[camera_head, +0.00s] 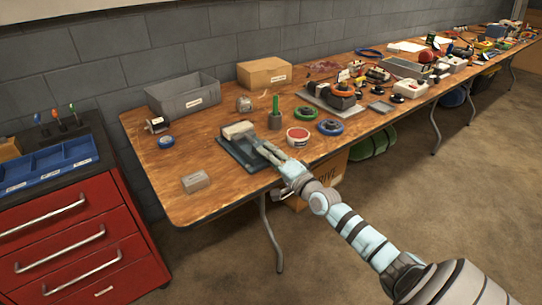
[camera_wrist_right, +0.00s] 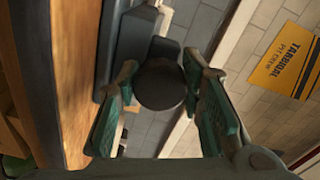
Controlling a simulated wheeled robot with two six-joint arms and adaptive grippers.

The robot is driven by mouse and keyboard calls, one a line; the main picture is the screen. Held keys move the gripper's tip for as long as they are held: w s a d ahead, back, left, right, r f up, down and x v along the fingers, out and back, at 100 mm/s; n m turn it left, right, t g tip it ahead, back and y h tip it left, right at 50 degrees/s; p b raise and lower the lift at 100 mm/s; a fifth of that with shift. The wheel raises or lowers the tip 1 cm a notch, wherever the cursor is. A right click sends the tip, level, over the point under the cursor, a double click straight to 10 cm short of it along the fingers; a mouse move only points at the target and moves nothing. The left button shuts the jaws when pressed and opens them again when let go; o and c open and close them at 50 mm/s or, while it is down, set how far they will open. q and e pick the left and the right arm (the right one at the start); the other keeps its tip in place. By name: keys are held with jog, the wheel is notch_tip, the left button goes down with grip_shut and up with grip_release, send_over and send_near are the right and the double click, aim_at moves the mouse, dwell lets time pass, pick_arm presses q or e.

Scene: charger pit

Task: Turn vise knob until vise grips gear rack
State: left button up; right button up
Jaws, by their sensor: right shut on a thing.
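The vise (camera_head: 241,152) is a dark grey block lying on the wooden table near its front edge, with a pale top piece (camera_head: 238,130) at its far side. I cannot tell whether that pale piece is the gear rack. My right gripper (camera_head: 269,153) reaches in from the front right to the vise's near end. In the right wrist view, the round dark vise knob (camera_wrist_right: 160,84) sits between the green fingers of my right gripper (camera_wrist_right: 163,105), which is shut on it. The vise body (camera_wrist_right: 137,40) is behind the knob. My left gripper is not in view.
Close by on the table (camera_head: 170,190) are a green-handled tool in a cup (camera_head: 275,118), a red-rimmed tin (camera_head: 299,137), a blue ring (camera_head: 330,127) and a small grey block (camera_head: 195,181). A grey bin (camera_head: 183,95) stands behind. A red drawer cabinet (camera_head: 75,240) is at left.

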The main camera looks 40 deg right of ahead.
jog(key=shift+f, duration=0.15)
jog(key=o, duration=1.1)
jog(key=shift+c, duration=0.2)
jog(key=shift+o, duration=0.6)
